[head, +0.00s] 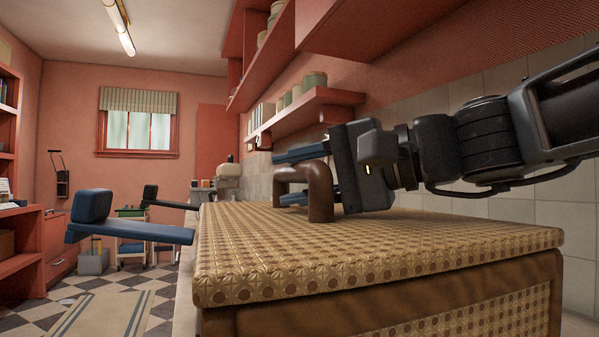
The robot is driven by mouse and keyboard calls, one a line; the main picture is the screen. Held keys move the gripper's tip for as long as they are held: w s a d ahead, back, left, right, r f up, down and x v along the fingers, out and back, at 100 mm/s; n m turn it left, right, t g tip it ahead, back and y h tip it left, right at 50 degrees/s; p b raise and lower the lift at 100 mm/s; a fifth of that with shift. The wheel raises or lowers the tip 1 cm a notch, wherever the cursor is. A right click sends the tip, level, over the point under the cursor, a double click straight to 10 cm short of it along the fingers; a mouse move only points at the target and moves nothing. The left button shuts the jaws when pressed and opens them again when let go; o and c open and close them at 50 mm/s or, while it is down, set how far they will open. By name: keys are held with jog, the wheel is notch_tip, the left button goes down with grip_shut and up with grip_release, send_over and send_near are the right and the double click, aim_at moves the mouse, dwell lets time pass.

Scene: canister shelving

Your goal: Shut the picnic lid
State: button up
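The picnic basket has a woven tan lid (400,250) with a brown arched handle (320,190) standing on top. The lid lies flat over the brown wooden body (400,305), and I see no clear gap along the visible front edge. My gripper (283,179) reaches in from the right, low over the lid at the handle. Its two blue fingers point left and are spread, one above the handle's top bar and one lower, partly hidden behind the handle. I cannot tell whether they touch the handle.
A shelf (308,108) with several canisters hangs on the wall behind the basket. A tiled wall (500,220) runs close behind my arm. A blue padded shape (130,230) juts out left of the basket. The checkered floor (70,290) with a rug (105,312) lies beyond.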

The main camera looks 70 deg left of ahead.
aim_at(362, 217)
jog(key=shift+o, duration=1.1)
jog(key=shift+p+v, duration=0.35)
jog(key=shift+v, duration=3.5)
